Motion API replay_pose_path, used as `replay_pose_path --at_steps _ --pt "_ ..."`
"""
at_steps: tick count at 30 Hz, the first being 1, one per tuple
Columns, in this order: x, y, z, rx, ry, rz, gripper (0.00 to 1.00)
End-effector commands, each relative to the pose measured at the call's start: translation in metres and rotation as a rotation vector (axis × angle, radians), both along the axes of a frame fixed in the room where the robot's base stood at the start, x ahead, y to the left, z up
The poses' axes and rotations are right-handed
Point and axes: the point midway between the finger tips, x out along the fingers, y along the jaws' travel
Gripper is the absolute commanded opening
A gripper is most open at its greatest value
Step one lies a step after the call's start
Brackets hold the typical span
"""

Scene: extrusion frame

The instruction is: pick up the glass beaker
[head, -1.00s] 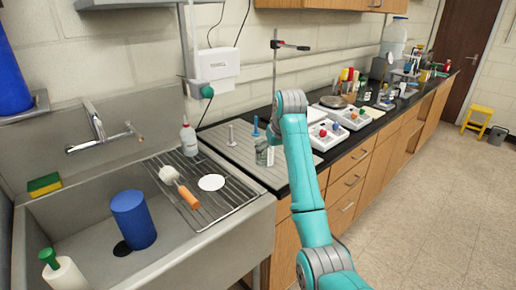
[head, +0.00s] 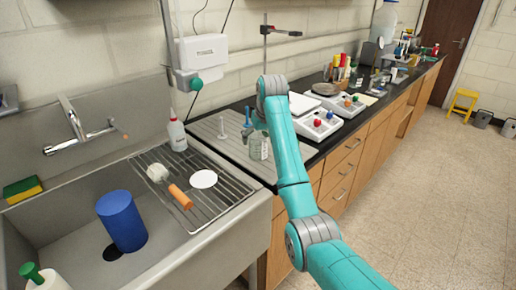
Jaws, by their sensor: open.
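The clear glass beaker (head: 258,147) stands upright on the pale ribbed mat (head: 215,146) at the near left end of the black counter. My arm's wrist passes just to the right of it and above it in the picture. My gripper (head: 258,121) points down at the beaker's top and is mostly hidden by the wrist; it is open. I cannot tell whether the fingers are around the beaker's rim or only above it.
A pale peg (head: 222,127) and a blue-topped peg (head: 248,118) stand close behind the beaker. A white wash bottle (head: 177,135) and a drying rack (head: 218,183) are left. A metal stand (head: 265,50) rises behind.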

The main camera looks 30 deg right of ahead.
Motion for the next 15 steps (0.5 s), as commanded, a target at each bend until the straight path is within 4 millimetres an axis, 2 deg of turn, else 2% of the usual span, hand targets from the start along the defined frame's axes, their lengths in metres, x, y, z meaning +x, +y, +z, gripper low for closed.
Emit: replay_pose_path --at_steps 6,15 --pt "0.011 -0.002 -0.028 0.0 0.003 0.0 1.0" --pt "0.014 -0.002 -0.033 0.0 0.0 0.0 1.0"
